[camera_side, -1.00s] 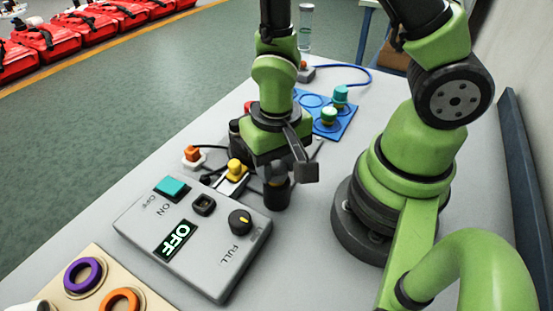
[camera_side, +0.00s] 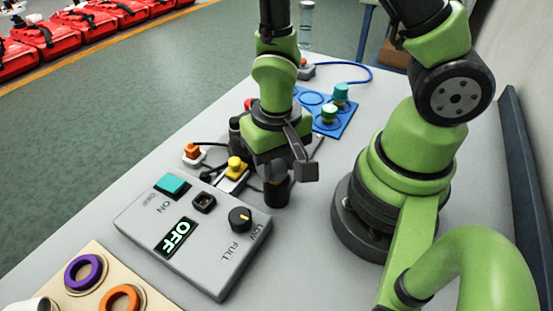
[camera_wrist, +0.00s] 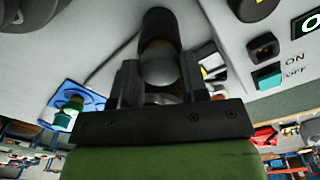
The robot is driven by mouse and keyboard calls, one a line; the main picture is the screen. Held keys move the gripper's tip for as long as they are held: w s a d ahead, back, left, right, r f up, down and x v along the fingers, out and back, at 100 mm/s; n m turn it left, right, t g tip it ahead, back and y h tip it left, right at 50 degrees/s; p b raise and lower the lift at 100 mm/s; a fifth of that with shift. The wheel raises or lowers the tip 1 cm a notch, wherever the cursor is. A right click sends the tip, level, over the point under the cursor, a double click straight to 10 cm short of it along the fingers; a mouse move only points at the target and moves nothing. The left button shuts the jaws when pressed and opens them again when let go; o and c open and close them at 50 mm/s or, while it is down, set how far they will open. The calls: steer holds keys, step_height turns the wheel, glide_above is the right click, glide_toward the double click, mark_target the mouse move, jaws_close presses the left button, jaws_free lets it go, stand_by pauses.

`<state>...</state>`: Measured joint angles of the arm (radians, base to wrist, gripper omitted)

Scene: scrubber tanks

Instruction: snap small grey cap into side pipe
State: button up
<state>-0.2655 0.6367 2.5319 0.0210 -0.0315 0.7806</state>
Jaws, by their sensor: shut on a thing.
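In the wrist view a small rounded grey cap (camera_wrist: 160,70) sits between the two fingers of my gripper (camera_wrist: 158,80), which is shut on it. A dark cylindrical pipe (camera_wrist: 158,25) lies straight beyond the cap; the two look in line, and I cannot tell whether they touch or how deep the cap sits. In the side view my gripper (camera_side: 272,174) is low beside the grey control box, with the dark pipe (camera_side: 277,195) showing just below it. The cap is mostly hidden by the fingers there.
The grey control box (camera_side: 145,225) reads OFF and has a teal button and a black knob (camera_side: 240,218). Yellow (camera_side: 235,165) and orange (camera_side: 192,152) connectors stand behind it. A blue board (camera_side: 350,117) with teal-topped pegs lies behind my gripper. A ring board (camera_side: 60,302) is in front.

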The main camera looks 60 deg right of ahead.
stand_by(0.4)
steer(key=o, duration=1.7)
steer(key=shift+c, duration=0.2)
steer(key=shift+r, duration=0.1)
steer(key=shift+r, duration=3.45)
steer(key=shift+r, duration=0.15)
steer(key=s+d+r+n+t+y, duration=0.1)
steer(key=s+r+t, duration=0.1)
steer(key=r, duration=0.6)
steer(key=s+d+r+n+t+y, duration=0.1)
steer(key=s+r+t, duration=0.1)
steer(key=r+t, duration=0.3)
step_height(320, 180, up, 3)
steer(key=shift+d+r, duration=0.15)
